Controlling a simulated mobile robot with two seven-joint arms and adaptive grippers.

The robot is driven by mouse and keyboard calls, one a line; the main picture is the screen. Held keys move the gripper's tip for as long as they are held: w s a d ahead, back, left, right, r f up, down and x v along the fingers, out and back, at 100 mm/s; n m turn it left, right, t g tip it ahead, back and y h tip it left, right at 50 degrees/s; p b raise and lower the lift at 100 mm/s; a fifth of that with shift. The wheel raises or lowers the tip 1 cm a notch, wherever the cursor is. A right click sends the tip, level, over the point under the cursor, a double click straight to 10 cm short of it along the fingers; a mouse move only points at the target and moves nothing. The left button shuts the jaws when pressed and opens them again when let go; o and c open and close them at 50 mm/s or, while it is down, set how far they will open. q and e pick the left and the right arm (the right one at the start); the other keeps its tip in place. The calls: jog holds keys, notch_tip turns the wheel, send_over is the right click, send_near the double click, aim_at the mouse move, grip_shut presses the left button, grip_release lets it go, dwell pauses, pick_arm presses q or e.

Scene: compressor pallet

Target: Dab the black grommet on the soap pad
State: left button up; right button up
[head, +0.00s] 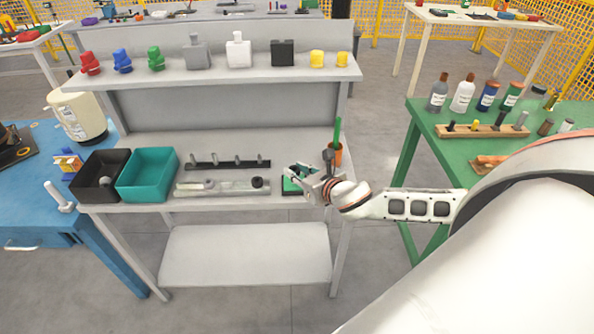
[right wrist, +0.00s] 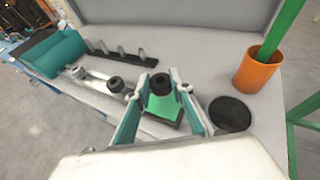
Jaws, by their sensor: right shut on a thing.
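The black grommet (right wrist: 161,84) is between the fingertips of my right gripper (right wrist: 163,88), which is shut on it. The green soap pad (right wrist: 165,112) shows directly below the grommet between the fingers; I cannot tell whether they touch. In the head view, my right gripper (head: 303,184) is over the green pad (head: 290,184) on the grey bench, hiding part of it and the grommet. Another black ring-like piece (right wrist: 115,85) sits on the grey fixture to the left, also visible in the head view (head: 257,182). My left gripper is not in view.
An orange cup (right wrist: 258,76) with a green stick stands right of the gripper, near a flat black disc (right wrist: 230,113). A dark peg rack (head: 228,164) lies behind the grey fixture (head: 215,188). Teal (head: 148,192) and black (head: 88,195) bins stand at the bench's left.

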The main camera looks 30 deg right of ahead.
jog(key=shift+r+p, duration=0.75)
jog(key=shift+r, duration=1.95)
